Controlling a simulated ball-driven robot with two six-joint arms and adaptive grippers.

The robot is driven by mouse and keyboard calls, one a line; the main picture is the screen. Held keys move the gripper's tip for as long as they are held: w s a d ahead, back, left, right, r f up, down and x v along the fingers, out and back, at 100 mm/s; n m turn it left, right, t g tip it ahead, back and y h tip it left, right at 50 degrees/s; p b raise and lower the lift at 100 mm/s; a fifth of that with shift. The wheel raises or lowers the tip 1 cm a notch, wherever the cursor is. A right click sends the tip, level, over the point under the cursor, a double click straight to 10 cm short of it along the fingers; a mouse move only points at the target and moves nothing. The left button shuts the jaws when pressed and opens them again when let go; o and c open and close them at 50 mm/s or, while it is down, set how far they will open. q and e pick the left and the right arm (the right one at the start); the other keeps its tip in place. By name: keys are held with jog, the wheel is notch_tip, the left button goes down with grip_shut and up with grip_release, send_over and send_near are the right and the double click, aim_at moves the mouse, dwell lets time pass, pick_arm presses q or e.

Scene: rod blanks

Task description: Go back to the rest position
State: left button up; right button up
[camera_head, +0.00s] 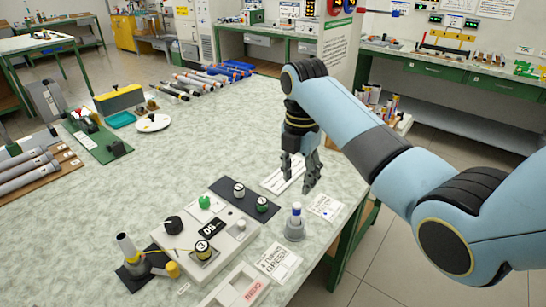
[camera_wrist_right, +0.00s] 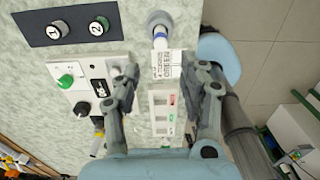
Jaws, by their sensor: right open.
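My right gripper (camera_head: 297,180) hangs from the blue arm at the right, pointing down over the right part of the table. Its fingers are apart with nothing between them. In the right wrist view the open fingers (camera_wrist_right: 160,82) frame a printed card (camera_wrist_right: 168,63) and a white tray (camera_wrist_right: 163,112) below them. A white rod with a blue band (camera_head: 296,212) stands upright in a grey holder, nearer the head camera than the gripper. My left gripper is not in view.
A white control box (camera_head: 232,240) with a green button and black knob stands in front, beside a dark plate (camera_head: 222,190) with numbered parts. A white tray (camera_head: 237,290) lies at the front edge. Several rods (camera_head: 185,88) lie farther back. The table's middle left is clear.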

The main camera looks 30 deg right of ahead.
jog(key=s+a+f+m+t, duration=0.1)
jog(key=s+f+m+t, duration=0.15)
jog(key=s+m, duration=0.9)
jog(key=s+a+r+m+t, duration=0.1)
jog(key=s+r+m, duration=0.2)
jog(key=s+m, duration=0.3)
jog(key=s+a+r+m+t, duration=0.1)
jog(key=s+r+m, duration=0.3)
jog(key=s, duration=0.5)
notch_tip(320, 180, down, 32)
jog(key=s+d+g+b, duration=0.1)
jog(key=d+g+b, duration=0.1)
jog(key=b, duration=0.4)
jog(key=s+d+f+g+b, duration=0.1)
jog(key=s+f+b, duration=0.5)
jog(key=s+f, duration=1.3)
notch_tip(320, 180, down, 4)
jog(key=shift+d+f+m+h, duration=0.15)
jog(key=shift+f+m+h, duration=0.05)
jog(key=shift+m+h, duration=0.2)
jog(key=shift+s+g, duration=0.1)
jog(key=shift+g, duration=0.15)
